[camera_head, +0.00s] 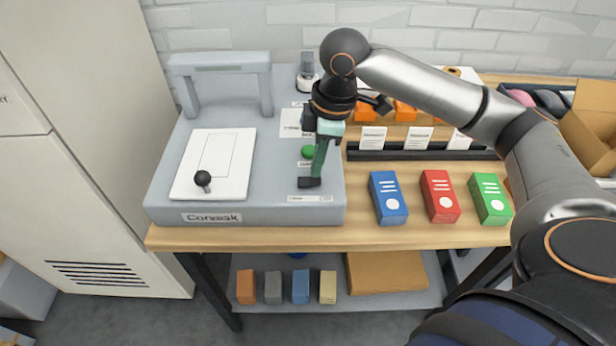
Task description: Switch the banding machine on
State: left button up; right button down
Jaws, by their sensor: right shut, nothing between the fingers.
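The grey banding machine (265,205), labelled Corvask, stands on the left end of the wooden bench. Its top has a white plate with a black-knobbed lever (203,180), a round green button (308,152) and small white labels. A grey arch rises at its back. My left gripper is not in view.
Blue (389,198), red (440,196) and green (490,198) boxes stand on the bench right of the machine. A black rack (425,155) with white cards is behind them. A tall cream cabinet (95,150) stands left. A lower shelf holds several small blocks.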

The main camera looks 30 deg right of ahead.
aim_at(317, 180)
jog(key=shift+f, duration=1)
dwell(0.3)
jog(key=shift+r+p, duration=0.4)
jog(key=shift+r, duration=0.1)
notch_tip(317, 180, up, 2)
jog(key=p, duration=0.3)
notch_tip(317, 180, up, 4)
jog(key=p, duration=0.6)
jog(key=shift+r, duration=0.1)
jog(key=shift+a, duration=0.1)
